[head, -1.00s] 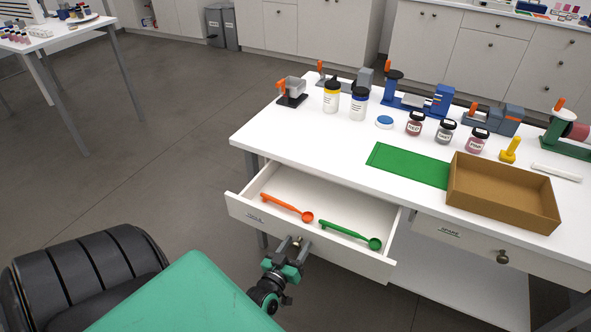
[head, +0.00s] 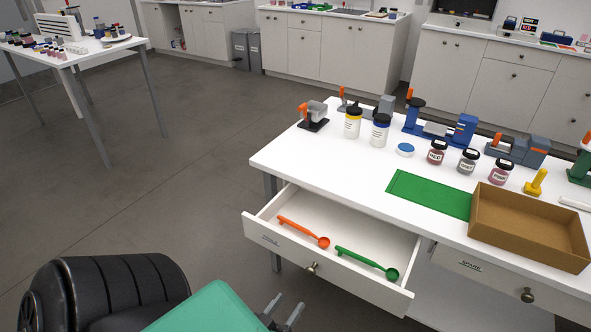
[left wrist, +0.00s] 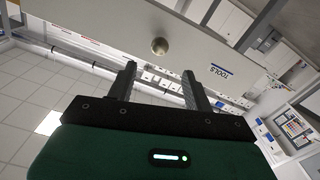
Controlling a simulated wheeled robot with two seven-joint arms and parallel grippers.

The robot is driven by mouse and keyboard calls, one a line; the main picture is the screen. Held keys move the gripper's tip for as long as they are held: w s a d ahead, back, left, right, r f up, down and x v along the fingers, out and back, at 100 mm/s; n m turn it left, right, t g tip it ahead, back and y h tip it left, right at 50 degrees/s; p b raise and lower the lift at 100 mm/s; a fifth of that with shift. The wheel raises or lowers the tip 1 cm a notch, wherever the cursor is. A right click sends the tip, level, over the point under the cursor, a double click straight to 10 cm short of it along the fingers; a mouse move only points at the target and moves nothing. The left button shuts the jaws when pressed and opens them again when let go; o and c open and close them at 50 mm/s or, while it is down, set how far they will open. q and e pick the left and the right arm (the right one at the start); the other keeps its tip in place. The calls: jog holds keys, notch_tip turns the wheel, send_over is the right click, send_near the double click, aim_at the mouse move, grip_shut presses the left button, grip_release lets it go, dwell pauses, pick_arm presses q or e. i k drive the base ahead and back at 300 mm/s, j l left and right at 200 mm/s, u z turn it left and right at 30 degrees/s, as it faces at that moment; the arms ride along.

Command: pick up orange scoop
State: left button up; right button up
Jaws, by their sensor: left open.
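The orange scoop (head: 303,232) lies in the open drawer (head: 263,233), towards its left side, with its bowl pointing right. A green scoop (head: 366,258) lies to its right in the same drawer. My left gripper (head: 284,309) is in front of the drawer and below its front panel, with its two fingers apart and empty. In the left wrist view the open fingers (left wrist: 158,84) point towards the drawer's round knob (left wrist: 159,46), and nothing is between them. The scoops do not show in that view. My right gripper is not in view.
The white table (head: 290,160) carries a green mat (head: 430,194), a cardboard box (head: 530,228), several jars and clamp-like tools. A shut drawer with a knob (head: 527,295) is to the right. The floor left of the table is clear.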

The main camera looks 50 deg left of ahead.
aim_at(324, 243)
jog(key=u, duration=1.4)
